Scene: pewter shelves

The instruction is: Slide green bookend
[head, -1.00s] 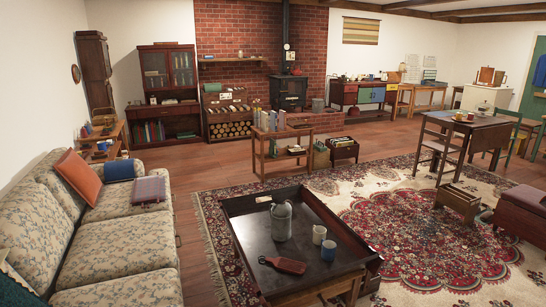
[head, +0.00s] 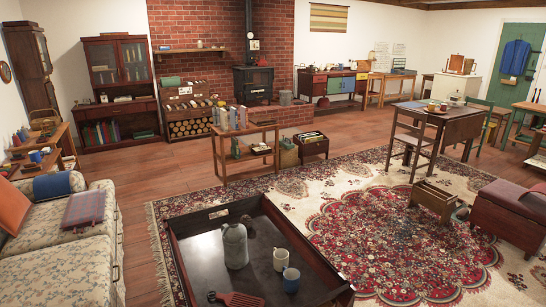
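I cannot make out the green bookend for certain at this size. A low wooden shelf unit (head: 262,129) stands in the middle of the floor. A row of upright grey-blue books (head: 231,118) stands at the left of its top, and the right part of that top is bare. Small dark and greenish items sit on its lower shelves, too small to name. Neither of my grippers is in view.
A dark tray-topped table (head: 200,258) with a grey jug (head: 235,246) and two mugs stands in front. A floral sofa (head: 62,265) is at left. Bare wooden floor surrounds the shelf's left side. A crate (head: 313,146) stands right of it.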

